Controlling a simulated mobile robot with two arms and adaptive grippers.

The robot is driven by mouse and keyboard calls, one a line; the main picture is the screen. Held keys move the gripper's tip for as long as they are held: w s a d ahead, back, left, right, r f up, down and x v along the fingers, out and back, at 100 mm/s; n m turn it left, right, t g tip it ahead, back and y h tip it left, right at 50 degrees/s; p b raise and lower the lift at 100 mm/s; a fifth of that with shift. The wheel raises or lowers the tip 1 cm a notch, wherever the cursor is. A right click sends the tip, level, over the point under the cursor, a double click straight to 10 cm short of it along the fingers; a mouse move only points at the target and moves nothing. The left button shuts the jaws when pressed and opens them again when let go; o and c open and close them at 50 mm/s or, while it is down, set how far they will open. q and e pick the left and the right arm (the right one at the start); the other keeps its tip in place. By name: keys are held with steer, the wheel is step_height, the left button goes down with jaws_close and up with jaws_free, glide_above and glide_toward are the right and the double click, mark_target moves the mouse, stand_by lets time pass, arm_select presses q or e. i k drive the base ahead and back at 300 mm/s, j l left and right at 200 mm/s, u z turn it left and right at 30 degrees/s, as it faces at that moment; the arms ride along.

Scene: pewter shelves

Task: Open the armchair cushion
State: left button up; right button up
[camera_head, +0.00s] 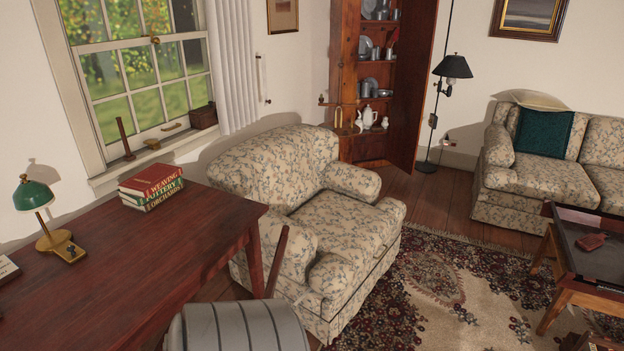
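The armchair (275,172) stands in the middle of the view beside the desk, covered in cream fabric with a blue-grey floral pattern. Its seat cushion (345,222) lies flat between the two rolled arms, against the backrest. The near arm (335,275) hides part of the cushion's near side. Nothing lies on the cushion. Neither of my grippers can be made out in this view.
A dark red wooden desk (130,270) at the left carries books (152,185) and a green lamp (35,195). A grey ribbed object (240,327) stands at the bottom. A patterned rug (440,290) leaves open floor between armchair, sofa (545,180) and low table (560,300).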

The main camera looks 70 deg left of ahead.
mark_target(350, 232)
steer(key=u, duration=1.75)
steer(key=i+l+u, duration=0.35)
steer(key=i, duration=0.25)
steer(key=i+l+u, duration=0.4)
steer(key=i+l, duration=0.2)
steer(key=i+l+u, duration=0.35)
steer(key=l, duration=0.35)
steer(key=i, duration=0.1)
